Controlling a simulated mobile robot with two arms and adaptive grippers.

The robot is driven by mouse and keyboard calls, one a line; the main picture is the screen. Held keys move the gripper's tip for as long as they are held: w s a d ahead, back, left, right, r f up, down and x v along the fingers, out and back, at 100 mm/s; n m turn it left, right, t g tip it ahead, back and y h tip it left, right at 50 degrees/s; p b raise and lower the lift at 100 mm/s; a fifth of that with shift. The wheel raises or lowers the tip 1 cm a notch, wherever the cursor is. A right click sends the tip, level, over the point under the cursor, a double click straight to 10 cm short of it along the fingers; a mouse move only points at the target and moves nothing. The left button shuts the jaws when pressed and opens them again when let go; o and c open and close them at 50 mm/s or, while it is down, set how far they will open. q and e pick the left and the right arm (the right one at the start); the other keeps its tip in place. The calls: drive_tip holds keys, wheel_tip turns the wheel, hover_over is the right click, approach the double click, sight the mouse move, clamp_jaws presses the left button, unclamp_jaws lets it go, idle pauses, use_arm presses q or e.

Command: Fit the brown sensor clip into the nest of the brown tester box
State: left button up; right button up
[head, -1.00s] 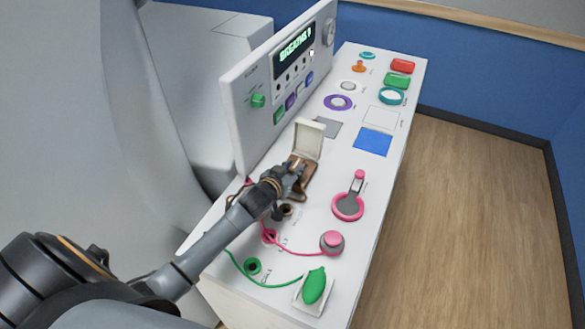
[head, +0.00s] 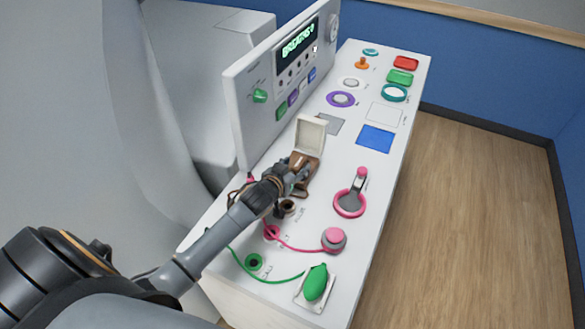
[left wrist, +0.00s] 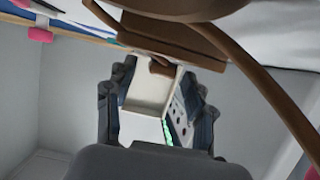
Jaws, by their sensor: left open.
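The brown tester box (head: 308,165) sits on the white console, its white-lined lid (head: 311,137) standing open. My left gripper (head: 299,179) is at the near side of the box, overlapping it in the head view. In the left wrist view the gripper (left wrist: 162,105) is open, with no clip between its fingertips; the white lid (left wrist: 150,92) shows beyond them. A brown body (left wrist: 185,8), apparently the sensor clip, shows close to the camera at the top, with a brown cable (left wrist: 268,85). I cannot tell how it sits relative to the nest. My right gripper is out of view.
A brown socket (head: 287,207) lies just below the gripper. A pink cable with a round pink-grey part (head: 334,239) and a green bulb (head: 316,282) lie nearer. An upright display panel (head: 270,85) stands behind, left.

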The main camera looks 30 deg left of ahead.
use_arm(q)
drive_tip(key=v, duration=1.2)
